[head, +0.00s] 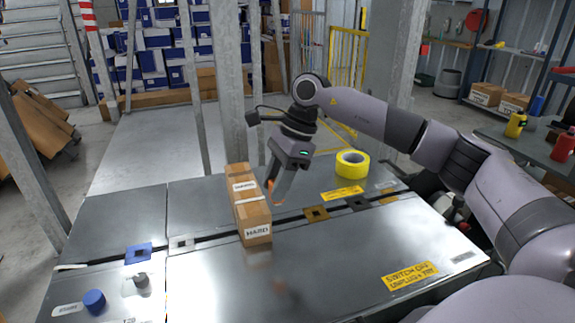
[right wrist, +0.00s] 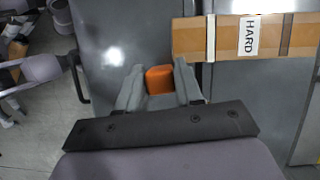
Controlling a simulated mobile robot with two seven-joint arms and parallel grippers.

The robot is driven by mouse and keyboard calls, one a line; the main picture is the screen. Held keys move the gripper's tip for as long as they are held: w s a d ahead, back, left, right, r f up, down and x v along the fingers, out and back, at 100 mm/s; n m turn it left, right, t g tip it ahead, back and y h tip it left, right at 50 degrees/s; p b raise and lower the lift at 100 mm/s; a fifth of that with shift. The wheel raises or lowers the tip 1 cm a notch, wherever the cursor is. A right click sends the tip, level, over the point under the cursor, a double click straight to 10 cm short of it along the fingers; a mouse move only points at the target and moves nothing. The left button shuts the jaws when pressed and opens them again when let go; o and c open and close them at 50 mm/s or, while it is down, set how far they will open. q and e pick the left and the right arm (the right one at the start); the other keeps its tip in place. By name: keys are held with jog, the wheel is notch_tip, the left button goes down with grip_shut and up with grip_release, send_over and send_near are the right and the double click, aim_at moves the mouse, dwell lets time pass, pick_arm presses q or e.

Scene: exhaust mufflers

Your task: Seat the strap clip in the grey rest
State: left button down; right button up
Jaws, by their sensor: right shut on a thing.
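My right gripper (head: 277,190) is shut on a small orange block, which I take to be the strap clip (right wrist: 159,79). The clip sits between the two fingertips in the right wrist view, and only a bit of its orange shows in the head view. The gripper points down above the table, just right of a long cardboard box. A light grey square piece (head: 183,242), possibly the grey rest, lies on the table left of the box, well apart from the clip. My left gripper is not in view.
The cardboard box (head: 256,222) marked HARD lies between the gripper and the grey square. A blue square (head: 138,253), a blue cylinder (head: 94,300) and a small grey piece (head: 141,281) are at left. A yellow tape roll (head: 352,164) stands at right. The front middle table is clear.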

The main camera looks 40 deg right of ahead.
jog(key=s+a+f+n+g+h, duration=0.4)
jog(key=s+a+n, duration=0.5)
jog(key=n, duration=1.1)
jog(key=shift+s+a+f+g, duration=0.2)
jog(key=shift+a+f+g, duration=0.1)
jog(key=shift+a+g, duration=0.3)
